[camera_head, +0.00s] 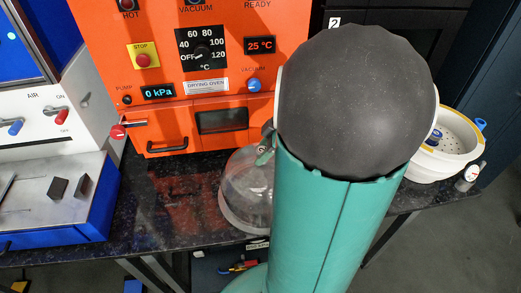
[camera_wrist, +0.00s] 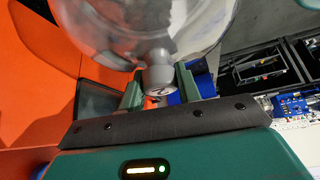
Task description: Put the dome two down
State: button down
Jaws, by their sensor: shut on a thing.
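The clear dome (camera_head: 240,190) shows in the camera_head view just left of my green arm, which hides its right part. It looks upright, with its wide rim low at the bench front. In the camera_wrist view the dome (camera_wrist: 130,25) fills the top, and its grey knob (camera_wrist: 159,77) sits between my green fingers. My gripper (camera_wrist: 160,88) is shut on this knob. In the camera_head view my gripper is mostly hidden behind my arm. I cannot tell whether the dome's rim touches the dark bench top or hangs just above it.
A blue and white unit (camera_head: 60,205) stands at left. A white bowl (camera_head: 445,165) with a perforated plate is at right, partly behind my arm. Bare bench shows left of the dome.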

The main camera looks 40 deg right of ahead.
jog(key=shift+f, duration=0.25)
jog(key=c, duration=1)
grip_release()
jog(key=v, duration=1.2)
jog(key=a+r+m+h, duration=0.2)
jog(key=a+m, duration=0.6)
jog(key=a, duration=1.9)
jog(key=shift+w+r+m+t+h, duration=0.2)
jog(key=shift+m+t+h, duration=0.2)
jog(key=shift+h, duration=0.9)
jog(key=shift+a, duration=0.15)
